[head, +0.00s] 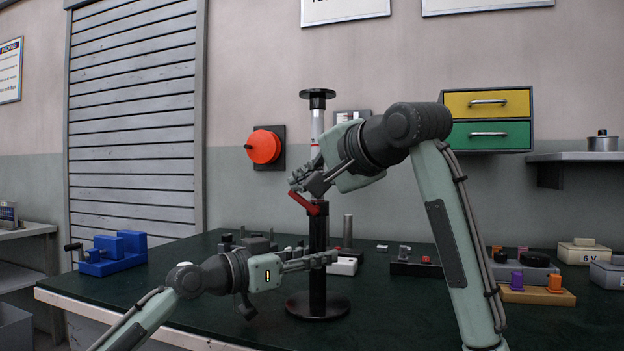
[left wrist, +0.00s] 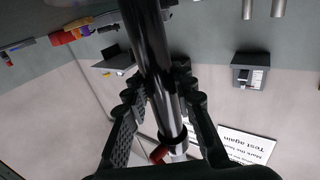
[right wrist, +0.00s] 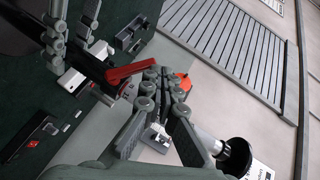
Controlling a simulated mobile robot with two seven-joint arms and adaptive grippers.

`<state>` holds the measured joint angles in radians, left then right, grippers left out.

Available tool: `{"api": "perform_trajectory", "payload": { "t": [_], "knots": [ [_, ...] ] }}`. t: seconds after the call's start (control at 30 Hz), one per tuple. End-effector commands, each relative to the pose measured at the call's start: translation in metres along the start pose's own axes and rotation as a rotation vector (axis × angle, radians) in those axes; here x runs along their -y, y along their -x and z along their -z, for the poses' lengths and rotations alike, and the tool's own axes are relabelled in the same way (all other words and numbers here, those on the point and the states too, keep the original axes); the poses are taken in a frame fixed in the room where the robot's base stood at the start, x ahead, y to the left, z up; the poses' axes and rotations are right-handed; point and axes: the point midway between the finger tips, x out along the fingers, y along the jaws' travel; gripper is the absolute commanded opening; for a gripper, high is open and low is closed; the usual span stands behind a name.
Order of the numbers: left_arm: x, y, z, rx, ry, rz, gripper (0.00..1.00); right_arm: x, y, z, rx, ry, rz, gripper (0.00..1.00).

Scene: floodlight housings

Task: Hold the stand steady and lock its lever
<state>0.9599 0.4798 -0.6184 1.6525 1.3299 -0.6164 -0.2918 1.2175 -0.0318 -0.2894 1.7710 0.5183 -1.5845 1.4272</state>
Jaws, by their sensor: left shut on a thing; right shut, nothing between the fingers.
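The stand (head: 318,285) is upright on the dark green table, with a round black base, a black lower post, a silver upper tube and a black top plate. Its red lever (head: 305,204) sticks out from the collar to the left, angled upward; it also shows in the right wrist view (right wrist: 131,71). My left gripper (head: 328,259) is shut on the black post below the lever; the left wrist view (left wrist: 152,92) shows fingers on both sides. My right gripper (head: 300,184) is shut and empty just above the lever; its fingertips (right wrist: 160,80) are close to the lever's end. Contact is unclear.
A blue block fixture (head: 112,253) sits at the table's left. Several small parts and a white block (head: 343,266) lie behind the stand. An orange tray (head: 538,296) and boxes stand at the right. A red knob (head: 264,147) is on the wall.

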Motion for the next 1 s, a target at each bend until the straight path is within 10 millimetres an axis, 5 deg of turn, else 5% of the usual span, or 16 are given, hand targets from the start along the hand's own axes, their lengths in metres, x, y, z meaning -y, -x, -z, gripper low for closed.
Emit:
{"api": "perform_trajectory", "payload": {
  "t": [1.0],
  "knots": [
    [-0.001, 0.000, 0.000, -0.001, 0.002, -0.002, 0.00, -0.004, -0.020, -0.019, -0.001, 0.000, -0.001, 0.00]
  ]
}}
